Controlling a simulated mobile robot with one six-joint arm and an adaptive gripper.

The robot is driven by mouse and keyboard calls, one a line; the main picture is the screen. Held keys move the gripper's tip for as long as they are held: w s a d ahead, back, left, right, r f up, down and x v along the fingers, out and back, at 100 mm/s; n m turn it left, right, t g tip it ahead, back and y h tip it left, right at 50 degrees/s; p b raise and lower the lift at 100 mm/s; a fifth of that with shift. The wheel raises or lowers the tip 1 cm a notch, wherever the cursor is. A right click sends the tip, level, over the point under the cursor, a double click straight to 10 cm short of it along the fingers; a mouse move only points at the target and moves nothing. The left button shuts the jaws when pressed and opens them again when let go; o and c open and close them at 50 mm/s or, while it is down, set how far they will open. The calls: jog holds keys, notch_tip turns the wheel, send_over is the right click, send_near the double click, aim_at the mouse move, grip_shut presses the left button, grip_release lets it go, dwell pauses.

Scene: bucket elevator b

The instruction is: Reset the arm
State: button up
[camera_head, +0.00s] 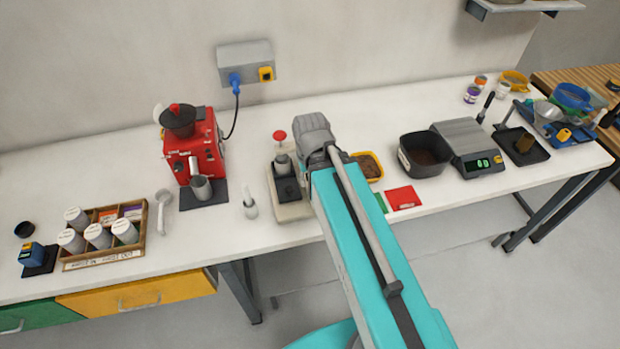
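My teal arm reaches up from the bottom of the head view to the middle of the white workbench (240,222). Its grey end joint is over the bench, between a small press stand with a red knob (281,136) and a yellow-rimmed tray of brown material (370,166). My gripper is not visible; the arm itself hides that spot. No held object can be seen.
Left of the arm stand a red grinder (193,150) with a metal cup (201,187) and a wooden rack (105,235) of white canisters. Right of it are a black bin (424,155), a scale (470,148) and a red card (403,198). A wall socket (245,62) has a blue plug.

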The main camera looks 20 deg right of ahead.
notch_tip(320, 180, down, 4)
jog(key=b, duration=0.4)
jog(key=shift+f, duration=0.1)
dwell(1.2)
